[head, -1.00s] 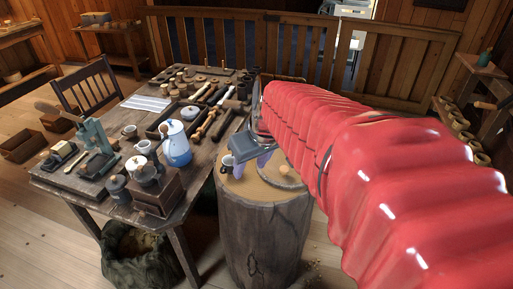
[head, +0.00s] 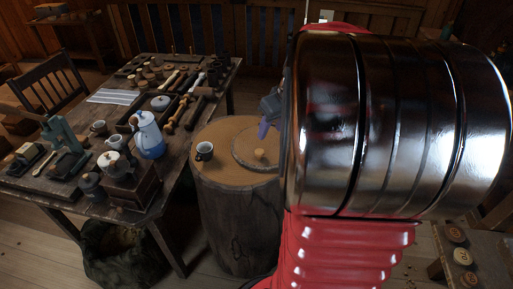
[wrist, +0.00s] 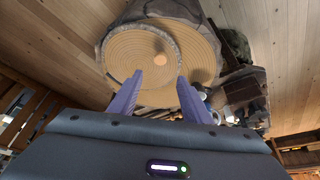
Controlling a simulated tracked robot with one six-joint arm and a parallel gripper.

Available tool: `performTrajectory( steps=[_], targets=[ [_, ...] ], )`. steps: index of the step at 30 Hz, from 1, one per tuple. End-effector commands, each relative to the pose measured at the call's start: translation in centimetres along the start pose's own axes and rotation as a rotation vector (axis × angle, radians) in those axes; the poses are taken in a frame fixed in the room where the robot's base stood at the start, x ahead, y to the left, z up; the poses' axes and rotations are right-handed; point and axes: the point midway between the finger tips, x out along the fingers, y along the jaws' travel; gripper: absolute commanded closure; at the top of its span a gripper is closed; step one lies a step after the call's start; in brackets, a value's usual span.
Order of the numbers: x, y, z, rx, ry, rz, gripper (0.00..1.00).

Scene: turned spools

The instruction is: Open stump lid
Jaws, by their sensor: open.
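The stump (head: 238,225) stands upright right of the table, its bark side facing me. Its round lid (head: 243,150) with a small wooden knob (head: 259,154) lies flat on the stump's top; the arm hides the lid's right part. My gripper (head: 264,131) is at the lid's upper right, mostly hidden behind my arm. In the wrist view the open gripper (wrist: 159,76) has two purple fingers apart with nothing between them. The lid (wrist: 125,50) and knob (wrist: 160,59) show beyond the fingertips; I see no contact.
The table (head: 115,212) at left holds a blue and white pot (head: 150,141), a coffee grinder (head: 127,178) and many wooden tools. A sack (head: 118,252) sits on the floor under it.

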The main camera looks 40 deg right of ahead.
Motion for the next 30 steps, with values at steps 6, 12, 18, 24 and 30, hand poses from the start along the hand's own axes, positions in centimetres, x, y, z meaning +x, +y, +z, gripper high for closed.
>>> performTrajectory(
  steps=[6,12,18,24,30],
  targets=[
    [1.4,-0.1,0.1,0.000,-0.003,-0.003,0.56],
    [4.1,-0.1,0.1,-0.001,-0.004,-0.003,0.56],
    [7.2,-0.1,0.1,0.001,-0.004,-0.003,0.56],
    [10.0,-0.1,0.1,0.001,-0.004,-0.003,0.56],
    [12.4,-0.1,0.1,0.001,-0.002,-0.002,0.56]
  ],
)
